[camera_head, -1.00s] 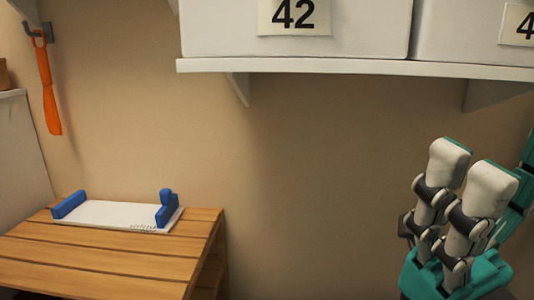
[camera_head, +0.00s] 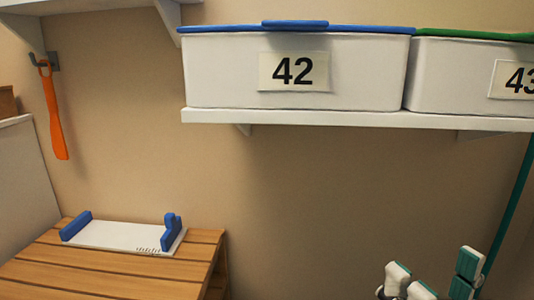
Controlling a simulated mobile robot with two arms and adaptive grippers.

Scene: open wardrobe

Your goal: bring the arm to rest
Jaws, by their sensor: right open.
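My right gripper (camera_head: 409,281) shows at the bottom right of the head view, cut off by the lower edge. Its white and teal fingertips point up. They stand a little apart with nothing seen between them, so it is open. Its base and wrist are out of the picture. It is in front of the bare wall, below the shelf and to the right of the wooden slatted bench, touching neither. My left gripper is not in view.
A wall shelf (camera_head: 330,119) carries a blue-lidded bin marked 42 (camera_head: 220,75) and a green-lidded bin (camera_head: 450,75). A white tray with blue ends (camera_head: 115,237) lies on the slatted bench (camera_head: 90,275). An orange strap (camera_head: 54,115) hangs left. The middle wall is clear.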

